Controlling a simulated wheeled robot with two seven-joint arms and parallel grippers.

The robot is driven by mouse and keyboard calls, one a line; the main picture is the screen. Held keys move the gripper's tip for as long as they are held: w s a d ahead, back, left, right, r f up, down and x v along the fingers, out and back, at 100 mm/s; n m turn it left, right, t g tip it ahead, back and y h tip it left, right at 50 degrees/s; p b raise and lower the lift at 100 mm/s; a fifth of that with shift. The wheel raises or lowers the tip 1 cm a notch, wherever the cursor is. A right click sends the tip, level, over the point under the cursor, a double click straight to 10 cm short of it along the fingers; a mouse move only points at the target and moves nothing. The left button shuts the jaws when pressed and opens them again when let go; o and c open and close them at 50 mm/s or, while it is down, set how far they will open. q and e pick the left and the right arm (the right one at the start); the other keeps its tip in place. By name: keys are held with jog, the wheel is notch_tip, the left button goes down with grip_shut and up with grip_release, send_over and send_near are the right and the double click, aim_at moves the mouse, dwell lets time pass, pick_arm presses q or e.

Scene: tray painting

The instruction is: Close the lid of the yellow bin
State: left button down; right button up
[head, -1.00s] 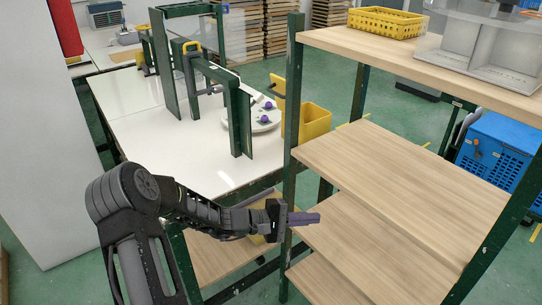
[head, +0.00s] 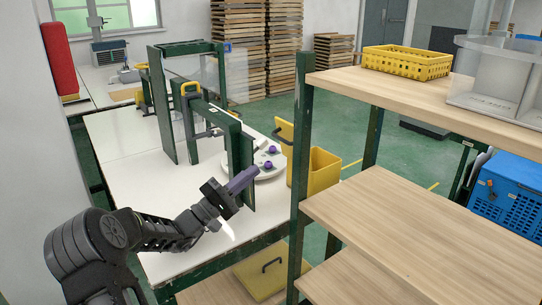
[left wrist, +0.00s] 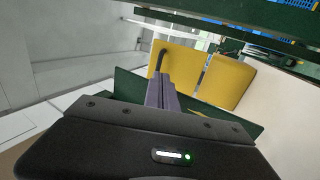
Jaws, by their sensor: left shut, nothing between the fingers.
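The yellow bin (head: 325,171) stands on the floor behind the green shelf post, which hides part of it. Its yellow lid (head: 284,130) is raised at the bin's left side, standing up. My left gripper (head: 248,176) is shut and empty. It is over the white table, in front of and to the left of the bin, not touching it. In the left wrist view my closed fingers (left wrist: 162,90) point toward the lid (left wrist: 182,63), which has a dark handle, with the yellow bin (left wrist: 231,80) to its right. My right gripper is not in view.
A wooden shelf rack (head: 375,215) stands at the right, its green post (head: 301,150) close to the bin. Green frames (head: 238,155) and a white plate (head: 268,168) with purple items are on the table. A yellow panel with a handle (head: 250,272) lies low down.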

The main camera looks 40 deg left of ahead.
pick_arm(q)
jog(key=x, duration=1)
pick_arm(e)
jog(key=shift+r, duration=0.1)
pick_arm(q)
jog(key=shift+r+p, duration=0.15)
jog(key=shift+p, duration=0.15)
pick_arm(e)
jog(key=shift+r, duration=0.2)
